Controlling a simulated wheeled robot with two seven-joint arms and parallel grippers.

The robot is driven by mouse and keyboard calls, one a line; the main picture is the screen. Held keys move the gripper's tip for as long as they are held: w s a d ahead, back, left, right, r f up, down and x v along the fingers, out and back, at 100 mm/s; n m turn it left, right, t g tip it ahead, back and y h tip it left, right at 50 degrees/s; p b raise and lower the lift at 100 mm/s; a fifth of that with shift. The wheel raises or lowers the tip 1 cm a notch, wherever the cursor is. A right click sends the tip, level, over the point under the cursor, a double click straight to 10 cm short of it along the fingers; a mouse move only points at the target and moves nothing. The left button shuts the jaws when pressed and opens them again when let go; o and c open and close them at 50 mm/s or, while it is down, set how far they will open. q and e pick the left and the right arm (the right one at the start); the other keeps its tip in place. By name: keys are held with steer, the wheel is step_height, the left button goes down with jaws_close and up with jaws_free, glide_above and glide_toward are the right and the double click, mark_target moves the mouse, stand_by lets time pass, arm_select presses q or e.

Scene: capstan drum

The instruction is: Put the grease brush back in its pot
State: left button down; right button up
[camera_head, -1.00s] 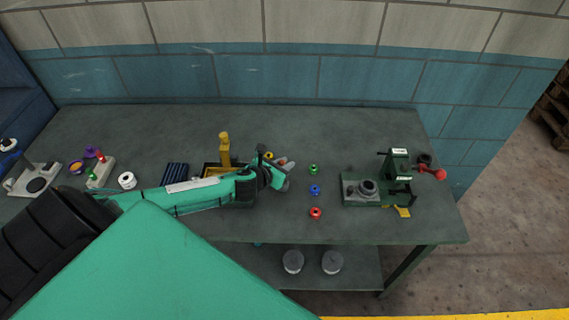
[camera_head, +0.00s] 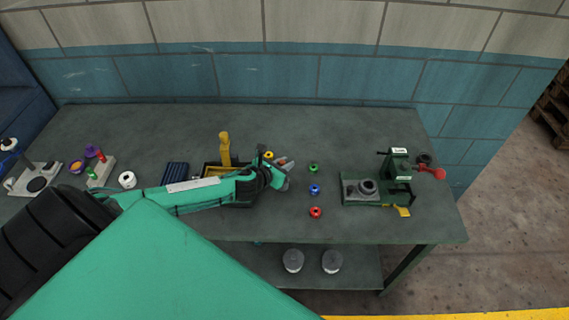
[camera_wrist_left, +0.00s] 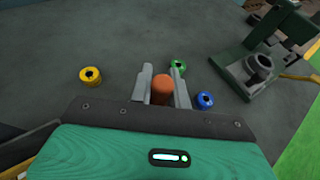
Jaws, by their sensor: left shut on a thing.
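My left gripper (camera_head: 286,164) is shut on an orange-brown cylinder (camera_wrist_left: 162,88), which looks like the grease brush's handle. In the left wrist view the cylinder stands between the two grey fingers (camera_wrist_left: 162,74), seen nearly end-on. Its lower part and any bristles are hidden. In the head view the gripper is over the middle of the bench, just right of a black and yellow tray (camera_head: 211,169). I cannot tell for sure which thing is the pot; a small dark round one (camera_head: 424,159) stands at the far right. My right gripper is not in view.
Yellow (camera_head: 269,155), green (camera_head: 313,168), blue (camera_head: 314,189) and red (camera_head: 316,212) rings lie near the gripper. A green fixture with a grey collar (camera_head: 368,187) stands to the right, beside a red-handled thing (camera_head: 438,173).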

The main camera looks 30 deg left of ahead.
arm_select(q)
steer(key=shift+f, duration=0.5)
stand_by(0.6)
steer(key=shift+f+b, duration=0.3)
steer(key=shift+f, duration=0.1)
steer(key=shift+f, duration=0.2)
stand_by(0.4)
stand_by(0.6)
steer(key=shift+f+b, duration=0.35)
steer(key=shift+f, duration=0.25)
stand_by(0.8)
steer(key=c, duration=1.3)
jaws_free()
